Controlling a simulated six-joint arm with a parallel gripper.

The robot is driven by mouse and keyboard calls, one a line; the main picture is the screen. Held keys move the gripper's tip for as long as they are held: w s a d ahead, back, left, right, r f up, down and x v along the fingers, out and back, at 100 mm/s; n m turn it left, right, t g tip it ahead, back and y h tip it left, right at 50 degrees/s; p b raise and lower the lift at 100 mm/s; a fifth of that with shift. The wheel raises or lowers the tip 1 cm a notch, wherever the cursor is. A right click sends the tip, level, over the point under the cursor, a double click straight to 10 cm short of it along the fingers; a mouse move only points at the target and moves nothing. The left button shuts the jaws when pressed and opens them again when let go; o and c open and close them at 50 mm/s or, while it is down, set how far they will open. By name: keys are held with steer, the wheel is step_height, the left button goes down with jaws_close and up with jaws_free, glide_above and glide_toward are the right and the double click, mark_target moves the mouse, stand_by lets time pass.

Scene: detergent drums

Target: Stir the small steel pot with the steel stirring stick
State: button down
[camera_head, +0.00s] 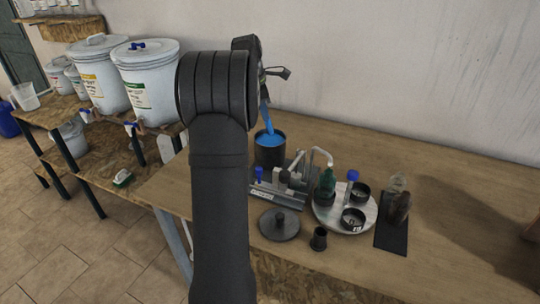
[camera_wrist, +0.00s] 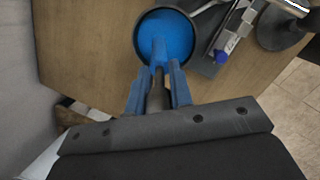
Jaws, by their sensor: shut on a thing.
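The small pot (camera_head: 270,157) looks dark grey and stands upright on the wooden table, with bright blue contents showing inside. In the wrist view the pot (camera_wrist: 203,36) is seen from above, beyond my fingertips. My gripper (camera_wrist: 159,76) has blue fingers and is shut on the stirring stick (camera_wrist: 157,98), whose dark handle shows between them. The stick points into the pot. Its far part looks blue and blends with the contents, so its tip and depth cannot be told. In the head view my arm hides part of the grip above the pot.
A metal rig (camera_head: 284,180) stands close by the pot. A round tray (camera_head: 329,216) with a green bottle (camera_head: 327,181) and small bowls is at right. A dark round lid (camera_head: 279,224) and small black cup (camera_head: 319,238) lie in front. White drums (camera_head: 150,95) stand at left. The right tabletop is mostly clear.

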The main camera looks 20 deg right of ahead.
stand_by(0.5)
steer(key=shift+r, duration=2)
